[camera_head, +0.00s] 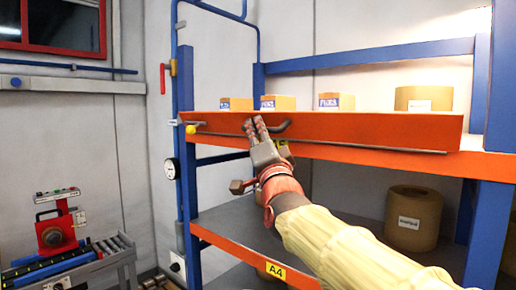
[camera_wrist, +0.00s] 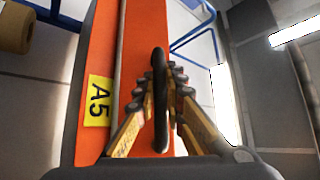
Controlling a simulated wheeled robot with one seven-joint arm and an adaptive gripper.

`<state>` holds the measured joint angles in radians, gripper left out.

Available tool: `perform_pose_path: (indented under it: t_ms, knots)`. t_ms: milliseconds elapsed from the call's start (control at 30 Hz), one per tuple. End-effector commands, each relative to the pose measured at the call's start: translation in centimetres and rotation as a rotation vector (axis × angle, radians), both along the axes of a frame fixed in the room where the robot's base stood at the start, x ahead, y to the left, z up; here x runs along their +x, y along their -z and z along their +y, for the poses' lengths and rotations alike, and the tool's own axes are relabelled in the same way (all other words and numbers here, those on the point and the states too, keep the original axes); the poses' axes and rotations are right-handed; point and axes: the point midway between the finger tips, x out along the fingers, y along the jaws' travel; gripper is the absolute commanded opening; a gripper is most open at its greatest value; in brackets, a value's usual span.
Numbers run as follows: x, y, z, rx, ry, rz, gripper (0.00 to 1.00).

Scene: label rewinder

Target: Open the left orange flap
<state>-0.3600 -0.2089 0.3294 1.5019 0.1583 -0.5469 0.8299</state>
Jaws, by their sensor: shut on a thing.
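The orange flap (camera_head: 370,128) is a long panel along the front of the upper shelf, and it also fills the middle of the wrist view (camera_wrist: 140,35). A dark bar handle (camera_head: 281,128) is on its face, partly hidden by my fingers in the head view. My gripper (camera_head: 256,124) is at the flap's left part, reaching up from below. In the wrist view, the fingers (camera_wrist: 162,95) are closed around the dark handle (camera_wrist: 159,70), one on each side. A yellow A5 label (camera_wrist: 98,100) is beside the handle.
Several cartons (camera_head: 278,102) and a cardboard roll (camera_head: 424,98) stand behind the flap. A lower shelf labelled A4 (camera_head: 276,270) holds another roll (camera_head: 413,218). Blue posts (camera_head: 187,150) frame the rack. A machine with a roller conveyor (camera_head: 60,240) stands at left.

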Motion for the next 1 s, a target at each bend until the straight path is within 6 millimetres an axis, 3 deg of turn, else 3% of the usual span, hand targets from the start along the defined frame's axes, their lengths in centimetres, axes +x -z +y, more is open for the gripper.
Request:
perform_pose_path:
  t_ms: [33, 1000]
  knots:
    - [0.1, 1.0, 0.0, -0.016, 0.002, -0.018, 0.0]
    - [0.2, 5.0, -0.1, -0.414, 0.002, -0.526, 0.0]
